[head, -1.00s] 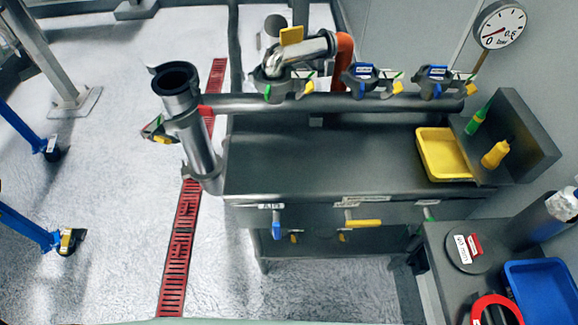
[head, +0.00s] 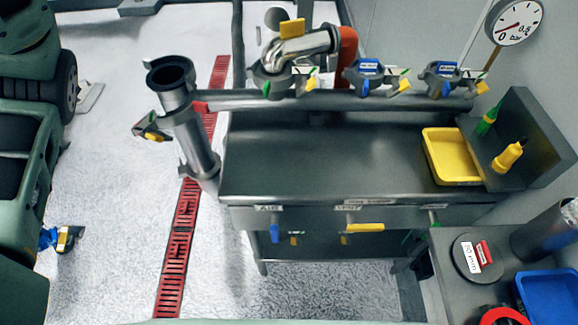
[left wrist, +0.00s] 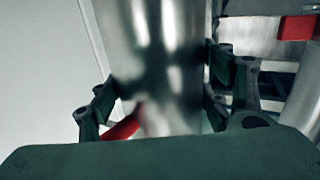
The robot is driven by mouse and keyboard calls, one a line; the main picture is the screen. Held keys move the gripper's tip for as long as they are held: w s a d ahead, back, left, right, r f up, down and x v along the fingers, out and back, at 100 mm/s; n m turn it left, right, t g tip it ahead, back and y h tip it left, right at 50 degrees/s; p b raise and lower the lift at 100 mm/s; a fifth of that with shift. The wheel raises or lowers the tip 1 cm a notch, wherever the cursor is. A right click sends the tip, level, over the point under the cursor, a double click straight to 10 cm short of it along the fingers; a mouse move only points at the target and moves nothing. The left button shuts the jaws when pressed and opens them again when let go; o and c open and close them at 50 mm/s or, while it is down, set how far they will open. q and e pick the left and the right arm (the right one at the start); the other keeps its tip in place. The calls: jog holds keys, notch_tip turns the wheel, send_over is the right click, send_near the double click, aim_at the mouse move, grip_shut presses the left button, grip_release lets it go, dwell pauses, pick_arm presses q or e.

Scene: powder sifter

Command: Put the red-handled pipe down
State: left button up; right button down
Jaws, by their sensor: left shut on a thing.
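A shiny metal pipe (left wrist: 160,50) fills the middle of the left wrist view, with a bit of red (left wrist: 122,128) low on its left side, which looks like its handle. My left gripper (left wrist: 168,98) has its dark fingers on both sides of this pipe and is shut on it. The pipe's ends are out of view. My right gripper is in no view.
A steel bench (head: 300,165) carries a yellow tray (head: 435,160). A horizontal pipe with valves (head: 330,100) runs behind it, with an upright pipe (head: 195,140) at its left. A side table at right holds a blue tray (head: 550,295). Floor beside the red drain grate (head: 180,245) is clear.

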pick_arm(q)
jog(key=w+d+f+m+g+h, duration=0.1)
jog(key=w+f, duration=0.2)
jog(key=f, duration=0.7)
jog(key=w+d+f+h, duration=0.1)
jog(key=w+d+f, duration=0.15)
jog(key=f, duration=0.85)
notch_tip(320, 180, down, 30)
jog(key=s+d+m+g+h+b, duration=0.1)
jog(key=s+d, duration=0.1)
jog(key=shift+d+m+h, duration=0.15)
jog(key=shift+m+h, duration=0.15)
jog(key=shift+m, duration=0.1)
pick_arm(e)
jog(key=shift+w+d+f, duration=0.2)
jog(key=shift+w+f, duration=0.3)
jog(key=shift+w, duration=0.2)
pick_arm(q)
jog(key=shift+f, duration=0.1)
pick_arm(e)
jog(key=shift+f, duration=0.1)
pick_arm(q)
jog(key=o, duration=1.7)
jog(key=shift+f, duration=0.35)
jog(key=shift+c, duration=0.2)
jog(key=o, duration=0.4)
jog(key=shift+s, duration=0.1)
